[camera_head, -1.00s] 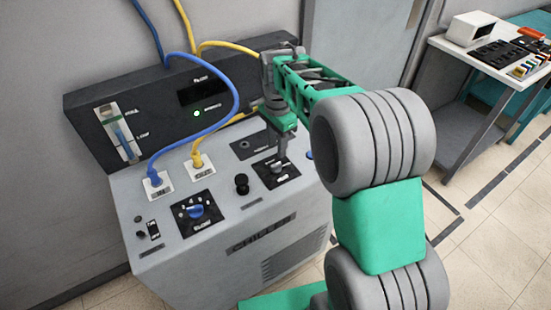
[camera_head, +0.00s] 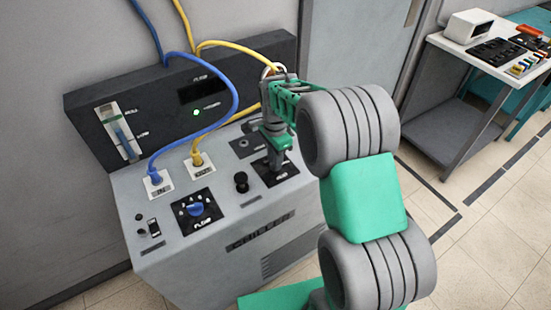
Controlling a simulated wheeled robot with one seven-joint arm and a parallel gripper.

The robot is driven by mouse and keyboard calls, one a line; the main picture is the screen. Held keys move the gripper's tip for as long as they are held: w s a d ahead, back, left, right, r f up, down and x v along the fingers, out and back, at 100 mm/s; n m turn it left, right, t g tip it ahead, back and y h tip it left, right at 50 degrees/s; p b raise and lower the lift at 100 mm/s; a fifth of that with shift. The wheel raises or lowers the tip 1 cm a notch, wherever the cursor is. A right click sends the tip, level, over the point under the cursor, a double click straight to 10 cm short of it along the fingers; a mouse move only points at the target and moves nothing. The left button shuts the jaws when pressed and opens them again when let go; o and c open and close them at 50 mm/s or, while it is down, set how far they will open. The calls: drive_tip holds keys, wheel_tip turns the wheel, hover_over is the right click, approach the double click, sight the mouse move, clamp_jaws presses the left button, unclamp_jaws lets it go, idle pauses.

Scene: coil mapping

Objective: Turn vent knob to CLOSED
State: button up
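The grey chiller cabinet (camera_head: 205,235) stands at the left with several controls on its top. My gripper (camera_head: 276,168) points down over a dark labelled plate (camera_head: 287,172) at the right of the top. Its fingertips are at or very near the plate. They hide whatever knob sits there, so I cannot tell whether they touch or hold it, and the label and knob setting are unreadable. The fingers look like one dark shape, so their opening does not show. A blue knob (camera_head: 196,209) on a plate that seems to read FLOW is at the left front.
A black knob (camera_head: 241,181) stands just left of my gripper. A blue hose (camera_head: 237,105) and a yellow hose (camera_head: 196,150) plug into the cabinet top. A dark back panel (camera_head: 180,105) rises behind. A cart (camera_head: 450,115) stands at the far right.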

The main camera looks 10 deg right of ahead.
clamp_jaws()
drive_tip(key=shift+n, duration=0.4)
drive_tip(key=n, duration=0.3)
drive_tip(key=shift+n+b, duration=0.3)
drive_tip(key=shift+b, duration=0.05)
drive_tip(key=n, duration=0.3)
drive_tip(key=shift+r+n, duration=0.1)
drive_tip(key=shift+n, duration=0.3)
drive_tip(key=n, duration=0.5)
drive_tip(key=shift+w+b, duration=0.1)
drive_tip(key=shift+b, duration=0.25)
drive_tip(key=shift+n, duration=2.4)
